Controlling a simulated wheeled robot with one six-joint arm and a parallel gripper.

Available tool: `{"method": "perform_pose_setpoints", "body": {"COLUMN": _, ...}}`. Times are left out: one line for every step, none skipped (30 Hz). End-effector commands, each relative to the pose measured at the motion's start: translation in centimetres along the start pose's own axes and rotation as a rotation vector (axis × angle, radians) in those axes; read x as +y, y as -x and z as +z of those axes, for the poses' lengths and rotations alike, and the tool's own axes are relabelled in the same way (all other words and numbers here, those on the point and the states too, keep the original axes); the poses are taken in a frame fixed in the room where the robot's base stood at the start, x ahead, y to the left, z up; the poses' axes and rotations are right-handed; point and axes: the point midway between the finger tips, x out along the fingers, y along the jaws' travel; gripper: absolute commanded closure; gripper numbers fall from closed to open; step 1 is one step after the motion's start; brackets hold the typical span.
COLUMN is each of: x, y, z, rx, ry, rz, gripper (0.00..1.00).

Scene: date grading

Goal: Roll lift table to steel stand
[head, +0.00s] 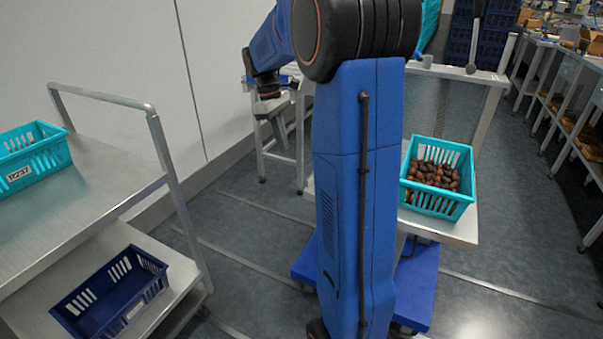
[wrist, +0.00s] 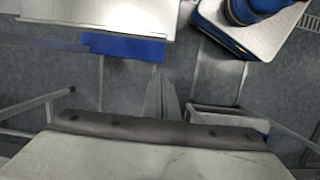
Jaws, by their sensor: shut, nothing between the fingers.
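The lift table has a pale flat top (head: 450,228) and a blue wheeled base (head: 415,292) at right of centre in the head view. My blue arm hides much of it. A teal crate (head: 466,178) of brown dates sits on its top. A steel stand (head: 299,150) with slim legs is by the wall, partly behind my arm. My gripper (head: 268,93) hangs near the stand, left of my arm, apart from the lift table. The wrist view shows its grey fingers (wrist: 161,95) together with nothing held between them.
A two-shelf steel trolley (head: 110,185) stands at left, with a teal crate (head: 35,160) above and a navy crate (head: 112,290) below. Workbenches (head: 565,70) line the right. Grey floor (head: 245,225) is open between trolley and lift table.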

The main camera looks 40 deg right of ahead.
Motion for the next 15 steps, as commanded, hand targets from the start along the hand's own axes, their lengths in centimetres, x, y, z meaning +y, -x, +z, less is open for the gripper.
{"method": "perform_pose_setpoints", "body": {"x": 0.4, "y": -0.2, "z": -0.1, "rx": -0.005, "ry": 0.003, "rz": -0.004, "gripper": 1.0}}
{"method": "perform_pose_setpoints", "body": {"x": 0.5, "y": -0.3, "z": -0.2, "rx": -0.008, "ry": 0.005, "rz": -0.005, "gripper": 1.0}}
{"method": "perform_pose_setpoints", "body": {"x": 0.6, "y": -0.4, "z": -0.2, "rx": -0.01, "ry": 0.007, "rz": -0.006, "gripper": 1.0}}
{"method": "perform_pose_setpoints", "body": {"x": 0.7, "y": -0.6, "z": -0.2, "rx": -0.01, "ry": 0.008, "rz": -0.007, "gripper": 1.0}}
{"method": "perform_pose_setpoints", "body": {"x": 0.7, "y": -0.8, "z": -0.2, "rx": -0.011, "ry": 0.008, "rz": -0.007, "gripper": 1.0}}
{"method": "perform_pose_setpoints", "body": {"x": 0.7, "y": -1.1, "z": -0.2, "rx": -0.011, "ry": 0.009, "rz": -0.007, "gripper": 1.0}}
{"method": "perform_pose_setpoints", "body": {"x": 0.7, "y": -1.4, "z": -0.2, "rx": -0.012, "ry": 0.009, "rz": -0.008, "gripper": 1.0}}
{"method": "perform_pose_setpoints", "body": {"x": 0.6, "y": -1.8, "z": -0.1, "rx": -0.012, "ry": 0.008, "rz": -0.008, "gripper": 1.0}}
{"method": "perform_pose_setpoints", "body": {"x": 0.6, "y": -2.4, "z": -0.1, "rx": -0.012, "ry": 0.008, "rz": -0.008, "gripper": 1.0}}
{"method": "perform_pose_setpoints", "body": {"x": 0.6, "y": -2.8, "z": -0.1, "rx": -0.012, "ry": 0.008, "rz": -0.008, "gripper": 1.0}}
{"method": "perform_pose_setpoints", "body": {"x": 0.6, "y": -3.3, "z": -0.1, "rx": -0.012, "ry": 0.008, "rz": -0.008, "gripper": 1.0}}
{"method": "perform_pose_setpoints", "body": {"x": 0.6, "y": -4.0, "z": -0.1, "rx": -0.012, "ry": 0.008, "rz": -0.008, "gripper": 1.0}}
{"method": "perform_pose_setpoints", "body": {"x": 0.6, "y": -4.5, "z": -0.1, "rx": -0.012, "ry": 0.008, "rz": -0.008, "gripper": 1.0}}
{"method": "perform_pose_setpoints", "body": {"x": 0.6, "y": -5.1, "z": -0.1, "rx": -0.012, "ry": 0.008, "rz": -0.008, "gripper": 1.0}}
{"method": "perform_pose_setpoints", "body": {"x": 0.6, "y": -5.8, "z": -0.1, "rx": -0.012, "ry": 0.008, "rz": -0.008, "gripper": 1.0}}
